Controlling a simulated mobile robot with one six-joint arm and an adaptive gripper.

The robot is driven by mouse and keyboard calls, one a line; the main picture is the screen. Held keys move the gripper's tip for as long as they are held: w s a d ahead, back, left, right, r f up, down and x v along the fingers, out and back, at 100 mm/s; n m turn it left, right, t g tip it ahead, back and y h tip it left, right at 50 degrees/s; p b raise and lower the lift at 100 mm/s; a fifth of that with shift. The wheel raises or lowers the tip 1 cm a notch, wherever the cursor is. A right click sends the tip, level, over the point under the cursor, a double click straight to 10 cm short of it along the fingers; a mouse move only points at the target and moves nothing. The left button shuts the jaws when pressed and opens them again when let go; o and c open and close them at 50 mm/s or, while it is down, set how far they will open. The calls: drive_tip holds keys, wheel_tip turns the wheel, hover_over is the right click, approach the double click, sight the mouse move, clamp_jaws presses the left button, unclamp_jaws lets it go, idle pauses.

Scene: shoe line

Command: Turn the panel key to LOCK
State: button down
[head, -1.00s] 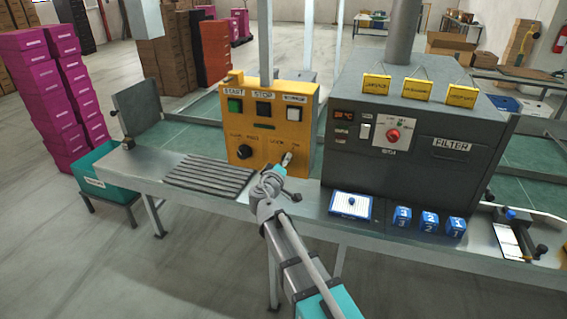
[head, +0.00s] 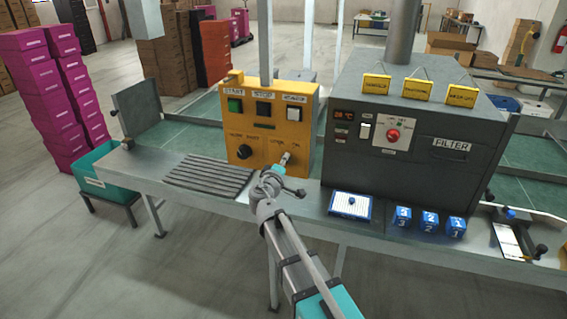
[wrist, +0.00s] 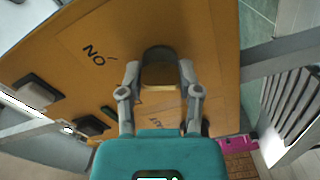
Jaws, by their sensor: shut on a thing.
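The yellow control panel (head: 300,130) stands on the bench with START, STOP and a third labelled button along its top. A black knob (head: 245,151) sits at its lower left. My gripper (head: 285,159) is at the panel's lower right, under the small printed words. In the wrist view, its two fingers (wrist: 158,72) are closed around a dark rounded piece at the panel face, which appears to be the panel key (wrist: 158,53). The word ON shows upside down beside it.
A grey ribbed mat (head: 208,175) lies left of the panel. The dark filter oven (head: 420,120) stands close on the right. A blue-edged tray (head: 350,206) and several blue numbered cubes (head: 429,221) sit along the bench front.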

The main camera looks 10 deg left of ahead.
drive_tip(key=n, duration=0.5)
drive_tip(key=shift+n, duration=0.3)
drive_tip(key=n, duration=0.5)
drive_tip(key=shift+n, duration=0.4)
drive_tip(key=shift+c, duration=1.4)
unclamp_jaws()
drive_tip(key=shift+s, duration=0.1)
drive_tip(key=s, duration=1.1)
drive_tip(key=shift+s+a, duration=0.35)
drive_tip(key=shift+a, duration=0.1)
